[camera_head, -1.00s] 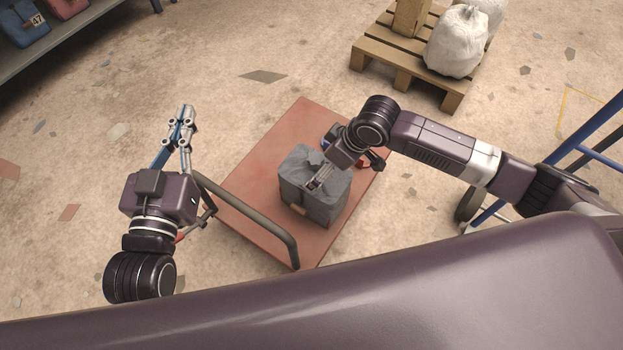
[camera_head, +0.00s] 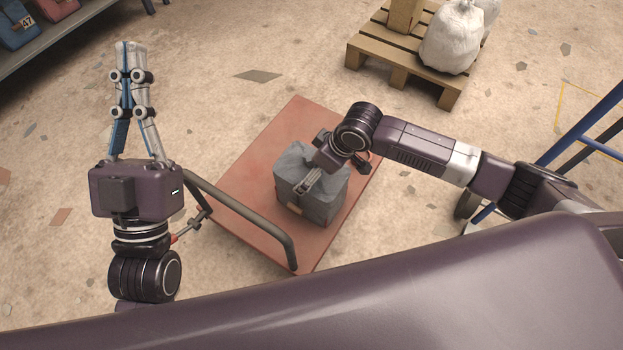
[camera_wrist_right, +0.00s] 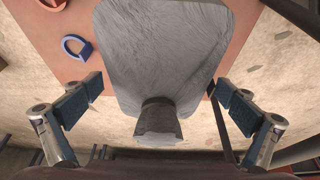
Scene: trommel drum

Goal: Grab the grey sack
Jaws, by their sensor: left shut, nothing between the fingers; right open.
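The grey sack (camera_head: 314,200) stands on a red platform cart (camera_head: 245,185). In the right wrist view the sack (camera_wrist_right: 165,50) fills the upper middle, with its gathered neck (camera_wrist_right: 158,122) between my fingers. My right gripper (camera_head: 306,182) is over the sack in the head view; its open fingers (camera_wrist_right: 157,108) are on both sides of the neck, with gaps on each side. My left gripper (camera_head: 130,48) is shut and empty, raised to the left of the cart, fingers pointing up the picture.
The cart's dark handle bar (camera_head: 245,215) rises at its near left side. A blue ring-shaped thing (camera_wrist_right: 76,47) lies on the cart beside the sack. A wooden pallet (camera_head: 400,65) with white sacks (camera_head: 452,38) stands at the back. A blue frame (camera_head: 590,130) is at right.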

